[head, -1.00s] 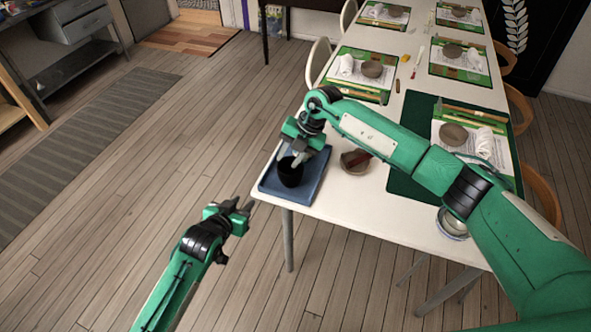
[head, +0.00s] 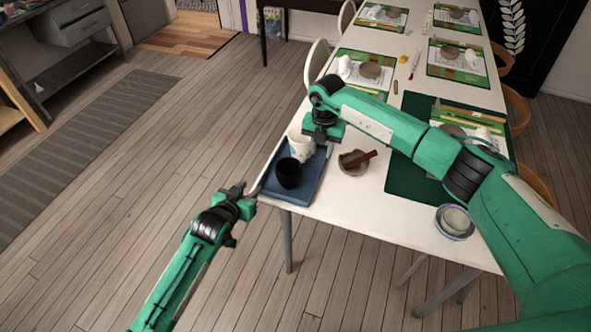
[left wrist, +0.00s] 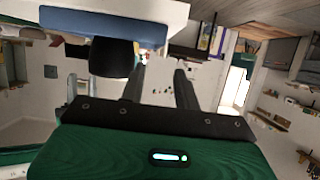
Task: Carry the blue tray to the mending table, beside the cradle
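The blue tray (head: 308,186) lies on the near left corner of the long white table. A black cup (head: 289,173) stands on it. A white speckled cup (head: 300,145) is behind the black cup, at the tray's back part. My right gripper (head: 318,136) points down close beside the white cup; its fingertips are not clear. My left gripper (head: 250,192) is just off the tray's near left side, with its fingers apart. The left wrist view appears inverted, with the tray (left wrist: 100,24) at the top and the black cup (left wrist: 112,60) below it. I cannot identify the cradle.
The white table (head: 345,206) holds a bowl with a dark red stick (head: 355,162), a green mat (head: 400,182) and a blue-rimmed bowl (head: 454,222). Chairs line its sides. A grey workbench (head: 75,30) stands far left. The wooden floor between is open, with a grey rug (head: 85,135).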

